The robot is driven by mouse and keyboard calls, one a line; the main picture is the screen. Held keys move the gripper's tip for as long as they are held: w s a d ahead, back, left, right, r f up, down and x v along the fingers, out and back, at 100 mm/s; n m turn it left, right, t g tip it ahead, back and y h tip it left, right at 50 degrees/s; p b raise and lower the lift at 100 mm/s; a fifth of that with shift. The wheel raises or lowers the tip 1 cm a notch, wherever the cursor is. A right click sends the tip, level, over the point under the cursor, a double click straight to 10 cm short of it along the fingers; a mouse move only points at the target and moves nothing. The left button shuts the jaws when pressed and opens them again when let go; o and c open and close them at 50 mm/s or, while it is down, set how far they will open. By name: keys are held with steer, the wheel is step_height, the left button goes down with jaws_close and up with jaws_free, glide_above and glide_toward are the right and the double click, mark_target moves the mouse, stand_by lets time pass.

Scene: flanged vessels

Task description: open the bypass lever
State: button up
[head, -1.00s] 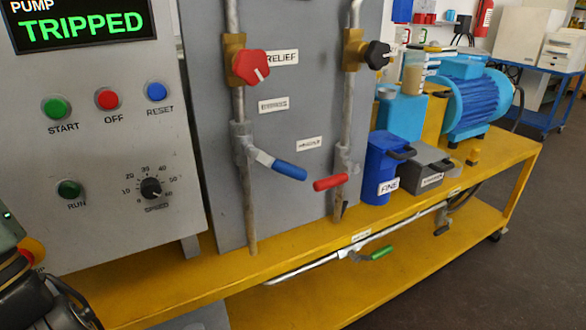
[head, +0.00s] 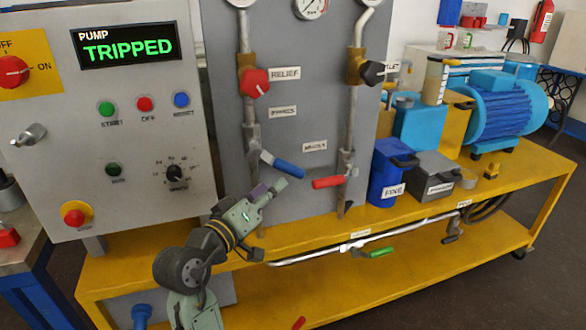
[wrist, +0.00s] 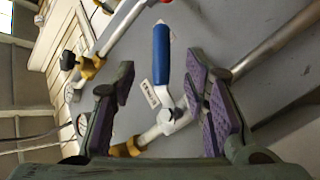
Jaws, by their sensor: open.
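A lever with a blue handle (head: 289,168) sits on the left pipe of the grey panel, its handle sloping down to the right. It also shows in the wrist view, where the blue handle (wrist: 161,55) appears between my fingers, with no contact visible. My gripper (head: 270,190) is open just below and left of the handle; its purple pads are wide apart in the wrist view (wrist: 165,98). A red-handled lever (head: 328,182) is on the right pipe, and a green-handled lever (head: 381,253) is on the low pipe. The lever labels are too blurred to read, so which is the bypass cannot be told.
A red knob (head: 255,83) marked RELIEF and a black knob (head: 373,73) are above the levers. The control cabinet (head: 50,110), showing PUMP TRIPPED, stands left. A blue container (head: 390,170) and a grey box (head: 433,175) stand right on the yellow bench (head: 500,185).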

mark_target(289, 173)
steer(key=p+x, duration=0.2)
steer(key=x, duration=0.8)
steer(key=shift+w+p, duration=0.3)
jaws_close()
stand_by(0.4)
